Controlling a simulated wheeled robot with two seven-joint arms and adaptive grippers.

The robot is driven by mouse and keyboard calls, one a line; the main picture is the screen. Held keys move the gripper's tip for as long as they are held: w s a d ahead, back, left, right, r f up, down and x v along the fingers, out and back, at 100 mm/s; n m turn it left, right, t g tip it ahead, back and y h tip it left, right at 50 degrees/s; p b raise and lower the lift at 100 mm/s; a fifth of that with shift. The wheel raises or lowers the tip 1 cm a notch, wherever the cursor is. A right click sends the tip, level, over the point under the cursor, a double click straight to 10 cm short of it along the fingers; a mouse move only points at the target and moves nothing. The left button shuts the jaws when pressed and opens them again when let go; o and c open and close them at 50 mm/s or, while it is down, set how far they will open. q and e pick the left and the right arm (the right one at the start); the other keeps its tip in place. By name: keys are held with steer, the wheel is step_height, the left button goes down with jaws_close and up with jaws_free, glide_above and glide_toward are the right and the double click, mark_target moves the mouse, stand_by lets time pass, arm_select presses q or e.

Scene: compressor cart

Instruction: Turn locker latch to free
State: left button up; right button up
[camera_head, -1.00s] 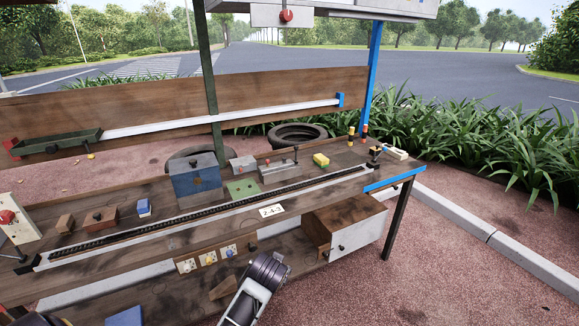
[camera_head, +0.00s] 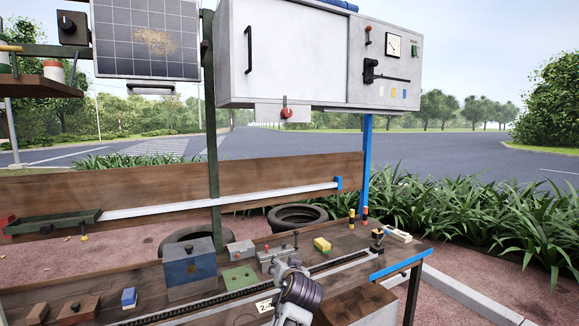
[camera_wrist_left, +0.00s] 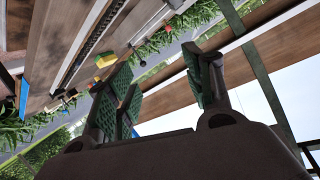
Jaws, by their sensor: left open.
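The grey overhead locker (camera_head: 285,50) is at the top of the head view, with a closed-looking door and a vertical black handle (camera_head: 249,50). A black latch lever (camera_head: 390,78) on its right-hand panel points right, roughly level. Three small coloured marks (camera_head: 392,92) sit below it. My left arm (camera_head: 298,290) rises from the bottom of the head view, in front of the bench and well below the locker. My left gripper (camera_wrist_left: 160,80) is open and empty in the wrist view, with green pads. The locker latch does not clearly show there. My right gripper is out of view.
The workbench (camera_head: 235,305) holds a blue-grey box (camera_head: 190,268), a yellow block (camera_head: 322,244) and several small parts. A red knob (camera_head: 286,113) hangs under the locker. A blue post (camera_head: 366,165) stands below its right side. Open air separates bench and locker.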

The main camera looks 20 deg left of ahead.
arm_select(q)
steer(key=w+d+r+n+t+y, duration=0.1)
steer(key=w+r+y, duration=0.1)
steer(key=r, duration=1.2)
steer(key=w+d+r+n+t+y, duration=0.1)
steer(key=w+r+y, duration=0.1)
steer(key=r, duration=1.1)
steer(key=w+d+r+n+t+y, duration=0.1)
steer(key=r+y, duration=0.3)
steer(key=r, duration=1)
steer(key=shift+w+d+r+n+t, duration=0.3)
steer(key=shift+w+d+t, duration=0.1)
steer(key=shift+w+d, duration=0.2)
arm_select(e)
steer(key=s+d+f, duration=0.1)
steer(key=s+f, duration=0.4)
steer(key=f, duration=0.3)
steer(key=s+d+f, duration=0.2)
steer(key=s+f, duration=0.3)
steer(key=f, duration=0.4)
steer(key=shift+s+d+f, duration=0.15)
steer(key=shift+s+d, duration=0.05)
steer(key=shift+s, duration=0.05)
arm_select(q)
steer(key=shift+r, duration=0.15)
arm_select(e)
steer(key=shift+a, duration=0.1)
